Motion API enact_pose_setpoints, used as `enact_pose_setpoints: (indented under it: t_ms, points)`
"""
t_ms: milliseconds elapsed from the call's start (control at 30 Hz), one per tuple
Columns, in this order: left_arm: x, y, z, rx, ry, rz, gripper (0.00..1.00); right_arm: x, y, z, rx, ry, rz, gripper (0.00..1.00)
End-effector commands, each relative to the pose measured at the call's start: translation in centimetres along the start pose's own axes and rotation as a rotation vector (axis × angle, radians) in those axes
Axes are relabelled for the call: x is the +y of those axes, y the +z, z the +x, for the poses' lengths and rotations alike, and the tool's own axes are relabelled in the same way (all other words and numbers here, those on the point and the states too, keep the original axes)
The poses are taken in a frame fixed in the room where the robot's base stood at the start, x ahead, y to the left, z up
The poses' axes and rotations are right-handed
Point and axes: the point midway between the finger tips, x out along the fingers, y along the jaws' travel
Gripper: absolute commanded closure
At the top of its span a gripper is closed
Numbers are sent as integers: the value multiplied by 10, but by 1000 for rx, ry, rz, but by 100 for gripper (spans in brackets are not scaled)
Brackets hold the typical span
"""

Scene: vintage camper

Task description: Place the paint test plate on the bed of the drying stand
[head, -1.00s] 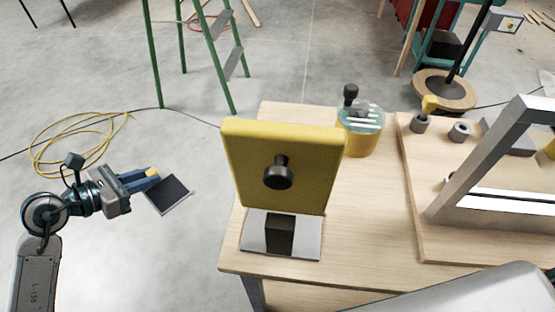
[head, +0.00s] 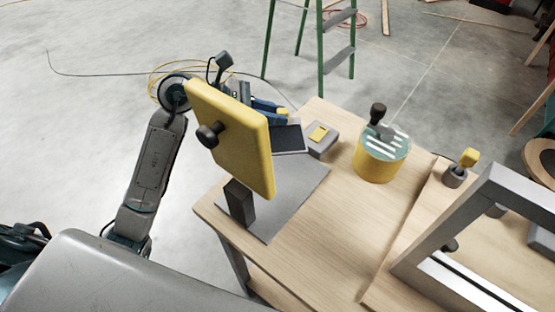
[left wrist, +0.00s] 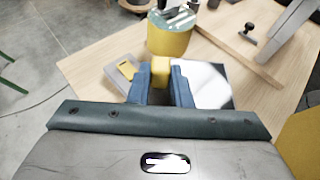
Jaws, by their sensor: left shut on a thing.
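The paint test plate (head: 289,139) is a thin dark square with a yellow grip. My left gripper (head: 279,110) is shut on that grip, behind the yellow panel in the head view. In the left wrist view, the yellow grip (left wrist: 160,73) sits between the blue fingers and the plate (left wrist: 208,84) shows bright glare. What looks like the drying stand has an upright yellow panel (head: 232,135) with a black knob, a black post and a flat grey base (head: 297,190). The plate appears above the base's far edge; I cannot tell the gap. My right gripper is not in view.
A grey block with a yellow top (head: 322,138) lies close beside the plate. A yellow jar with a clear lid (head: 378,160) stands farther right. A grey metal frame (head: 465,235) stands on a wooden board at the right. Bare tabletop (head: 335,225) lies between.

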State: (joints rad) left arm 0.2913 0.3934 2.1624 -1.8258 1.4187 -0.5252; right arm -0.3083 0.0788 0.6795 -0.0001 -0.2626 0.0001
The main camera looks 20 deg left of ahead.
Motion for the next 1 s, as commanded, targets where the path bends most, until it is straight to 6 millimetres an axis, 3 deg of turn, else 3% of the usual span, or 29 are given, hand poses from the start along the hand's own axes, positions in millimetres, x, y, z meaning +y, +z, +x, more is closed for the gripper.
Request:
enact_pose_setpoints:
  t_ms: [200,333,767,1000]
  points:
    - [-1,-53,22,0,-1,-8,100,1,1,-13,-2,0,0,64]
    - [-1,-76,32,-1,0,-6,100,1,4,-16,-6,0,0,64]
    - [0,-121,50,-1,0,-3,100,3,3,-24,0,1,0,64]
    - [0,-125,52,-1,1,1,100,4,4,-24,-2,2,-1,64]
